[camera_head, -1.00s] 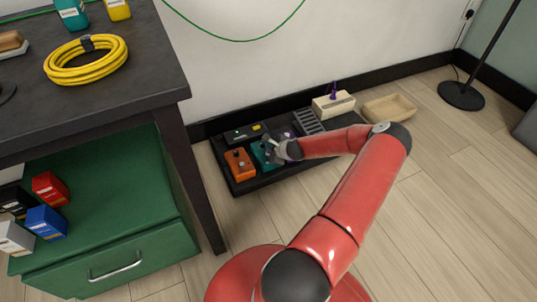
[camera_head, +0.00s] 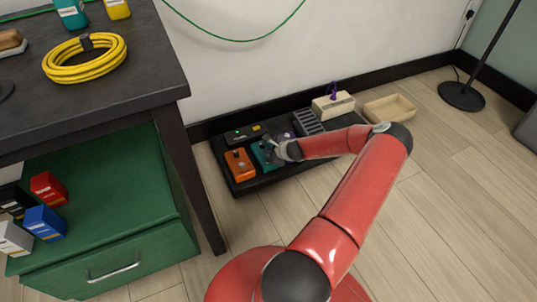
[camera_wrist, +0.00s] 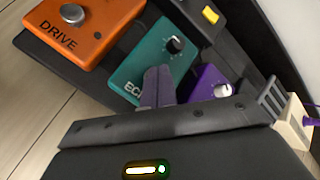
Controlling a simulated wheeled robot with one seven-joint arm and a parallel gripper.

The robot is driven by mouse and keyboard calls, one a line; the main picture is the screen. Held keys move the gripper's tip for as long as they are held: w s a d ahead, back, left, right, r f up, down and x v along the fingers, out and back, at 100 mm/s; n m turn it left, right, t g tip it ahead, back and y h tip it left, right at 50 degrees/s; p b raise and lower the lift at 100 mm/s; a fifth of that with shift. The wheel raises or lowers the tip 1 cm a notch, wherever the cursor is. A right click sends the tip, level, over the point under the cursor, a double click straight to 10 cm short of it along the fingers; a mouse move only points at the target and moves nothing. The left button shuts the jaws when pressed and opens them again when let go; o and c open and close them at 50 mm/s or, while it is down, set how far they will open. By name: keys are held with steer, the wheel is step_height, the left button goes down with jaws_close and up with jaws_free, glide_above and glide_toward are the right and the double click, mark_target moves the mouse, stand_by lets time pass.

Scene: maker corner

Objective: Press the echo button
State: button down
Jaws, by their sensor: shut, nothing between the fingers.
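The echo unit is a teal pedal (camera_wrist: 147,57) with a black knob (camera_wrist: 176,45) and a white label partly hidden, showing "EC". It also shows in the head view (camera_head: 259,156), on a low black board. My gripper (camera_wrist: 158,70) is shut and empty, with its fingertips over the teal pedal beside the label. In the head view my gripper (camera_head: 272,146) reaches in from the right at this pedal. The fingers cover part of the pedal's face, and its button is not clearly visible. I cannot tell whether the fingertips touch it.
An orange pedal marked DRIVE (camera_wrist: 94,22) is left of the teal one, and a purple pedal (camera_wrist: 207,88) is on its right. A black unit with a yellow button (camera_head: 243,134) is behind. A cream box (camera_head: 334,105) and a wooden tray (camera_head: 389,109) are farther right.

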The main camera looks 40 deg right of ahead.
step_height(320, 180, up, 6)
steer(key=p, duration=0.4)
stand_by(0.4)
stand_by(0.4)
